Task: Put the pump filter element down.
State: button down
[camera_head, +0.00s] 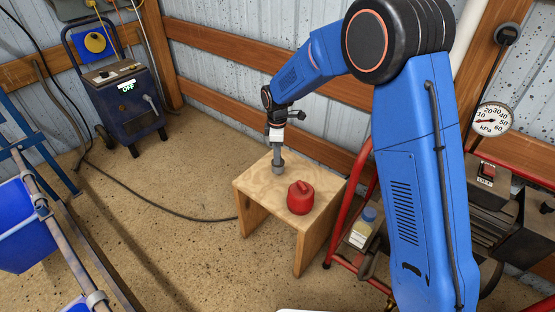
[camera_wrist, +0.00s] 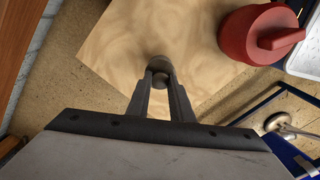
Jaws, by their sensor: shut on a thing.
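My gripper (camera_head: 276,148) points down over the wooden stool (camera_head: 257,187), and its two fingers (camera_wrist: 160,88) are shut on a small grey, round piece, which I take for the pump filter element (camera_head: 278,163). In the wrist view the filter element (camera_wrist: 160,65) sits at the fingertips, with a round knob between them. It looks upright and is at or just above the stool top; I cannot tell whether it touches. Its underside is hidden.
A red can (camera_head: 300,198) stands on the stool, right of the filter element and close to it. Bare wood lies to the left. A red-framed cart (camera_head: 343,254) stands right of the stool, and a dark blue machine (camera_head: 126,103) stands at the back left.

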jog(key=shift+f, duration=1.05)
jog(key=shift+f, duration=0.1)
jog(key=c, duration=1.6)
grip_release()
jog(key=shift+o, duration=0.2)
notch_tip(320, 180, up, 12)
jog(key=shift+r, duration=0.2)
